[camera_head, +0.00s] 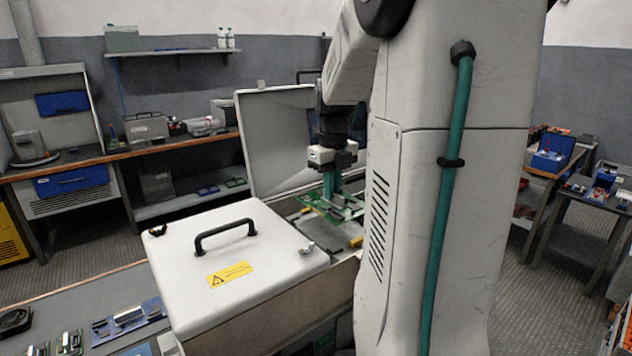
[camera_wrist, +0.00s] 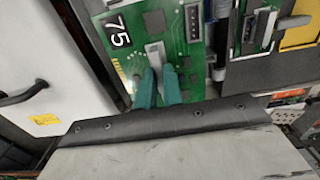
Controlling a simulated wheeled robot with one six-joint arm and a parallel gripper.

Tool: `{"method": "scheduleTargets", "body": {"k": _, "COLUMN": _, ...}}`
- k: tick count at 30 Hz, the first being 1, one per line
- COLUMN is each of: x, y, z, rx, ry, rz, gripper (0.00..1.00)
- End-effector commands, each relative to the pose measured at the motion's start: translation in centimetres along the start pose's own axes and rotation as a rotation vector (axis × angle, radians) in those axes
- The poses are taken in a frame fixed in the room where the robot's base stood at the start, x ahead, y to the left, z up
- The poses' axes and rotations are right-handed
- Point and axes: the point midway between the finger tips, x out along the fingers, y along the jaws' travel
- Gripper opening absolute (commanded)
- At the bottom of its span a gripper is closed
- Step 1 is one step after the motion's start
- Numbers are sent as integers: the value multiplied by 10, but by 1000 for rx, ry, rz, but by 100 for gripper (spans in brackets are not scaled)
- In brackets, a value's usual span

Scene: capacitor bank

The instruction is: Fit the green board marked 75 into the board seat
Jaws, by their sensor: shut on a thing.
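My gripper (camera_head: 329,188) hangs above the open bay of a white cabinet in the head view. Its teal fingers (camera_wrist: 159,76) are shut on a pale grip piece on the green board. The green board (camera_head: 318,204) lies roughly flat under the fingers. In the wrist view the green board (camera_wrist: 196,62) shows a black label with 75, gold edge contacts at its left edge, and dark components. I cannot make out the board seat; the board and my arm hide much of the bay. I cannot tell whether the board touches anything below.
The cabinet has a raised lid (camera_head: 270,135) behind the bay and a closed white cover (camera_head: 235,262) with a black handle on the left. Another green board (camera_wrist: 262,28) and a yellow panel (camera_wrist: 300,30) lie right of the held board in the wrist view.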

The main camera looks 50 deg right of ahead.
Motion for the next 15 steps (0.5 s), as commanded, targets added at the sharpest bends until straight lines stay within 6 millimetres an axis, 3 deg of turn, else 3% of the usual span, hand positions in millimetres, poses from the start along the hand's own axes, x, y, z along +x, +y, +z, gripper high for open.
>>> {"method": "scheduleTargets", "body": {"k": 15, "x": 32, "y": -4, "z": -2, "rx": 6, "ry": 1, "rz": 1, "gripper": 0}}
